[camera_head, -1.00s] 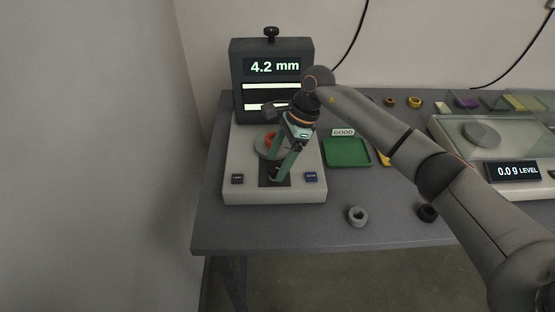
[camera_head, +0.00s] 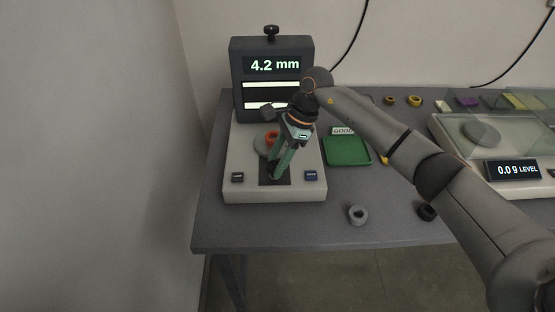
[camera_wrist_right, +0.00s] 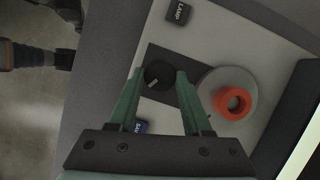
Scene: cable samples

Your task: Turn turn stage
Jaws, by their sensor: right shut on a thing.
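The measuring instrument (camera_head: 235,190) stands at the table's left end, and its screen (camera_head: 275,65) reads 4.2 mm. A round grey stage (camera_head: 262,149) on it carries an orange ring (camera_head: 271,137), partly behind my gripper. Both show clearly in the right wrist view: the stage (camera_wrist_right: 212,88) and the ring (camera_wrist_right: 236,104). A dark knob (camera_wrist_right: 159,76) with a pale mark sits on a dark plate beside the stage. My right gripper (camera_head: 275,173) points down and is shut on the knob, one finger on each side. My left gripper is not in view.
A green tray (camera_head: 348,151) with a GOOD label lies right of the instrument. A scale (camera_head: 513,171) stands at the right. Buttons (camera_head: 311,175) flank the knob.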

